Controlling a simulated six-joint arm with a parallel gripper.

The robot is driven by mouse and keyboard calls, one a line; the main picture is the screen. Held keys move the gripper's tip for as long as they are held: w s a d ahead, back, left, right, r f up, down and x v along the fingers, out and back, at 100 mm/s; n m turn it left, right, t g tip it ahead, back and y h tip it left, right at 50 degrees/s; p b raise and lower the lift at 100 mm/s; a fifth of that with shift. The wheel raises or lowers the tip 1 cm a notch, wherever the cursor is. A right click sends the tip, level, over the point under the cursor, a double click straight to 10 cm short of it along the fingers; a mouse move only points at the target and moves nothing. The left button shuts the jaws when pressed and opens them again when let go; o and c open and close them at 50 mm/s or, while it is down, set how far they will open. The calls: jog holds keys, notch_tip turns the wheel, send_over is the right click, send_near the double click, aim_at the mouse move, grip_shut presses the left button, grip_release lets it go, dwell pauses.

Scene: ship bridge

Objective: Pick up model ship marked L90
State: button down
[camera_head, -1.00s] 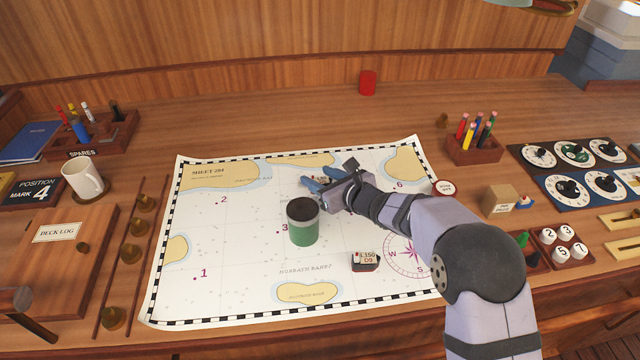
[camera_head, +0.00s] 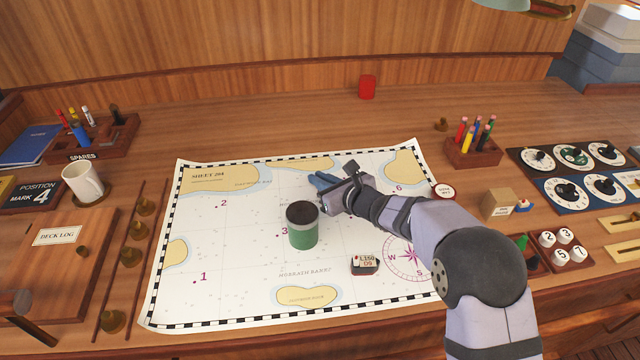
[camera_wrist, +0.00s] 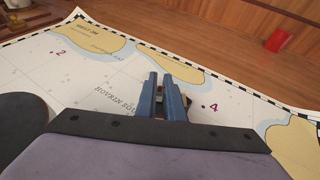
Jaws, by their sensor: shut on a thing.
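My gripper (camera_head: 320,181) is over the upper middle of the chart, with its blue fingers together. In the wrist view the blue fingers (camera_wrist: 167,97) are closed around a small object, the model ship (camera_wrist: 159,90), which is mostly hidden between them. Its L90 marking cannot be read. I cannot tell how far it is from the chart. Another model ship (camera_head: 364,264), small and dark with a label that seems to read L150 D9, sits on the lower right of the chart.
A green cylinder with a dark top (camera_head: 302,227) stands on the chart (camera_head: 240,290), left of and nearer than my gripper. A red cylinder (camera_head: 367,87) is at the back. A pen holder (camera_head: 473,152) and wooden block (camera_head: 497,204) stand to the right, a white mug (camera_head: 83,182) to the left.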

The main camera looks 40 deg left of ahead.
jog(key=shift+r, duration=4.75)
